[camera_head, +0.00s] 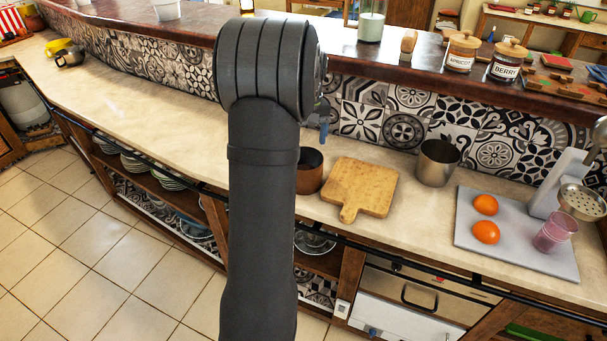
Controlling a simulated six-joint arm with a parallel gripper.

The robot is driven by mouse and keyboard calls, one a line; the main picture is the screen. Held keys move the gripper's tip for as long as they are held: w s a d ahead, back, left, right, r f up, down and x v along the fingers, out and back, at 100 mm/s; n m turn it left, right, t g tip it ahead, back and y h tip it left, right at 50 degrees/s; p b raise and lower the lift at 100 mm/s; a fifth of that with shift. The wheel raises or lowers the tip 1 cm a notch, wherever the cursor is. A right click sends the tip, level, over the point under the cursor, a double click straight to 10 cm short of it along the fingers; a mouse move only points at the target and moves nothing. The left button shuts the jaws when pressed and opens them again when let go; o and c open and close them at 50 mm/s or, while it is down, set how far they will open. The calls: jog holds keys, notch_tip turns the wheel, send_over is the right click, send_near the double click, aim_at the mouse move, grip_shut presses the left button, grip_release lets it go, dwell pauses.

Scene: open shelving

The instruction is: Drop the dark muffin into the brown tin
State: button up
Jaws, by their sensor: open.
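The brown tin (309,172) is a round copper-brown vessel on the counter, just left of the wooden cutting board. My arm covers its left side, and its inside looks dark. I see no dark muffin in this view; whether one is inside the tin or behind my arm I cannot tell. My gripper (323,124) is mostly hidden behind my dark grey arm. Only a small bluish part shows at the arm's right edge, above the tin in the picture. It is open, and no held object shows.
The cutting board (360,188) and a grey metal cup (437,163) stand right of the tin. A grey tray (512,246) holds two oranges (486,232) and a pink glass (553,234). A raised ledge with jars (462,52) runs behind. The counter at left is mostly clear.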

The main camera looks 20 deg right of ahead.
notch_tip(320, 180, up, 14)
jog(key=shift+d+f, duration=0.15)
jog(key=shift+d, duration=0.25)
jog(key=f, duration=1.1)
jog(key=a+f, duration=0.1)
jog(key=f, duration=0.5)
jog(key=shift+f, duration=0.2)
jog(key=shift+r, duration=0.1)
jog(key=shift+r, duration=0.15)
